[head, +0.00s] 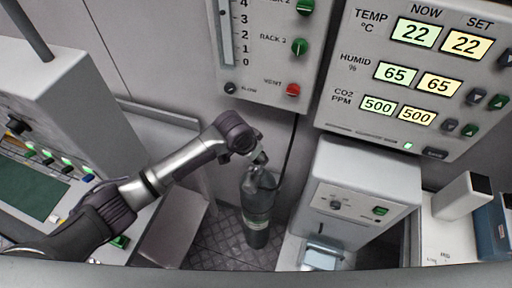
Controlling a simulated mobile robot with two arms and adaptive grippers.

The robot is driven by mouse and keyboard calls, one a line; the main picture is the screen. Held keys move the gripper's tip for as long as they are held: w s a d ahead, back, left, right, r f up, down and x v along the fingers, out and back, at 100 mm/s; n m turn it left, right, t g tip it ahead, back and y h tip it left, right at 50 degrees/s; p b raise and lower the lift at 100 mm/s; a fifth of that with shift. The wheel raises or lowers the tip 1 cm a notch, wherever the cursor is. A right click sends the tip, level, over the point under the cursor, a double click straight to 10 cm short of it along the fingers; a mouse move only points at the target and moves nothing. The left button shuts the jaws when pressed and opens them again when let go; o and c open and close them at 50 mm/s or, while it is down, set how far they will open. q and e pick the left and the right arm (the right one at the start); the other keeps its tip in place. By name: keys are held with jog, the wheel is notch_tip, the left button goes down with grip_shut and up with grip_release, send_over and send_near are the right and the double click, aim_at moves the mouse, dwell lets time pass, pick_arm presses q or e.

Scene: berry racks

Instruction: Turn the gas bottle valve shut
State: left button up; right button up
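A dark grey-green gas bottle (257,214) stands upright on the floor in the middle of the head view, below the wall panels. My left arm comes in from the left, and my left gripper (261,160) is right at the top of the bottle. The gripper and wrist cover the valve, so the valve's position is hidden. The fingers are too small and dark to tell whether they are open or shut, or whether they touch the valve. My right gripper is not in view.
A dark hose runs up from the bottle to the wall panel with the red vent knob (293,90). A light grey cabinet (368,170) stands close on the bottle's right. A console (75,110) fills the left. Patterned floor (215,240) shows beside the bottle.

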pick_arm(q)
jog(key=n+p, duration=0.1)
jog(key=n+y+p, duration=0.1)
jog(key=n, duration=0.1)
jog(key=shift+s+d+r, duration=0.15)
jog(key=shift+d, duration=0.05)
jog(key=shift+n+t+y+p, duration=0.3)
jog(key=shift+n+t+p, duration=0.15)
jog(key=shift+n, duration=0.35)
jog(key=n, duration=0.1)
jog(key=n+y, duration=0.1)
jog(key=shift+d+f+n, duration=0.15)
jog(key=shift+f+n, duration=0.05)
jog(key=shift+n, duration=0.2)
jog(key=shift+n+y, duration=0.7)
jog(key=shift+n, duration=1.2)
jog(key=o, duration=1.2)
jog(key=shift+c, duration=0.2)
